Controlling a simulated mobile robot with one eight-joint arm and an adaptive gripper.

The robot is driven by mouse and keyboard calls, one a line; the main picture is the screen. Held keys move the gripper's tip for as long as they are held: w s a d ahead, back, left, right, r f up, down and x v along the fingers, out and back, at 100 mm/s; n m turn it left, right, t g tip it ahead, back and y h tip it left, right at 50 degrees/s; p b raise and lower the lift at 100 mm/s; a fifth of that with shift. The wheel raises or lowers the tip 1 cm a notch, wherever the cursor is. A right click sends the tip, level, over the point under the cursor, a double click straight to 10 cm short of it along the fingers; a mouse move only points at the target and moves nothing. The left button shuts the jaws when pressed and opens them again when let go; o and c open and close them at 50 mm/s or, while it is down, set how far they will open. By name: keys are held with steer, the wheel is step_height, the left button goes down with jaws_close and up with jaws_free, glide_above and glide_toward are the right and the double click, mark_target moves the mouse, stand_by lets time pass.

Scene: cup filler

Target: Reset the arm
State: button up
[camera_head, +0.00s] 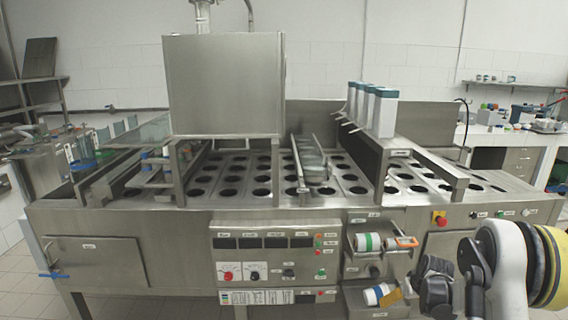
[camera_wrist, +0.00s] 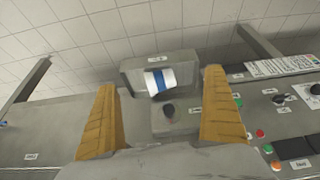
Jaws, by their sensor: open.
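My gripper (camera_head: 394,298) is at the lower right in the head view, in front of the cup filler machine (camera_head: 120,222). One orange finger shows there, close to a white and blue roll (camera_head: 377,293) in the lower tray (camera_head: 372,311). In the wrist view, my gripper (camera_wrist: 162,82) has its two orange fingers wide apart with nothing held between them. The white and blue roll (camera_wrist: 160,82) shows between the fingers, lying in the tray (camera_wrist: 131,83) beyond them. My arm's wrist is at the right edge of the head view.
An upper holder (camera_head: 350,262) carries a green-banded roll (camera_head: 368,242) and an orange-labelled container (camera_head: 403,243). A knob (camera_wrist: 168,110) sticks out between the fingers. The control panel (camera_head: 262,262) is left of the holders. A red emergency button (camera_head: 439,218) is above my gripper.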

steer(key=s+a+r, duration=0.4)
steer(key=r, duration=0.4)
steer(key=s+a+r+t, duration=0.1)
steer(key=s+a+r, duration=0.3)
steer(key=r, duration=0.3)
steer(key=s+a+r, duration=0.4)
steer(key=r, duration=0.4)
steer(key=s+a+r, duration=0.2)
steer(key=s+a, duration=0.2)
steer(key=s, duration=0.7)
steer(key=s+a+r+t, duration=0.1)
steer(key=s+a, duration=0.3)
steer(key=s, duration=0.8)
steer(key=shift+r+m, duration=0.4)
steer(key=shift+r, duration=0.15)
steer(key=shift+w+a, duration=0.1)
